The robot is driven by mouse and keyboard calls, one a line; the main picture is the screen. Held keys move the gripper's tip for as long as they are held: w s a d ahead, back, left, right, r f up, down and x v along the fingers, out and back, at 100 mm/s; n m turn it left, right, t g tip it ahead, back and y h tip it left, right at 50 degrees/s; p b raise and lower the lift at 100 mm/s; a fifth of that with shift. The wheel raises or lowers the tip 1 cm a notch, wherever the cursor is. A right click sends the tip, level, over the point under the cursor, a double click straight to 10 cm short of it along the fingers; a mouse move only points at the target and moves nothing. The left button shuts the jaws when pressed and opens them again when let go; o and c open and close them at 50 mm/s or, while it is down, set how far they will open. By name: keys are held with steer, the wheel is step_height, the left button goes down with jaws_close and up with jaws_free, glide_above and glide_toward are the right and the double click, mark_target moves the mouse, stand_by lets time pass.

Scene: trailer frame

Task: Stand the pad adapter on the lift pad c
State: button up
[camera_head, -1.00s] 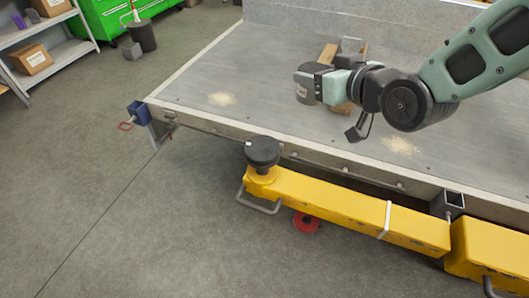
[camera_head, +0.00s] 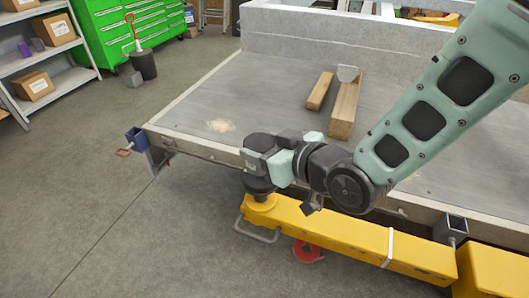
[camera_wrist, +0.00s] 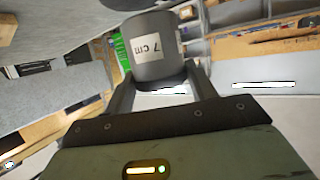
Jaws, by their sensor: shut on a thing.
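The pad adapter is a grey cylinder with a white "7 cm" label, clearest in the wrist view (camera_wrist: 155,50). My gripper (camera_wrist: 158,85) is shut on it, one finger at each side. In the head view my gripper (camera_head: 257,160) holds the adapter (camera_head: 258,141) over the black round lift pad (camera_head: 258,187) at the left end of the yellow lift arm (camera_head: 330,228). The gripper partly hides the adapter and the pad. I cannot tell whether the adapter touches the pad.
The grey trailer deck (camera_head: 290,70) lies just behind, its front edge close to my gripper. Two wooden blocks (camera_head: 345,108) lie on it. A red ring (camera_head: 308,252) is on the floor below the arm.

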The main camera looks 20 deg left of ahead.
steer(key=shift+f, duration=1)
steer(key=shift+f, duration=0.2)
steer(key=o, duration=1.4)
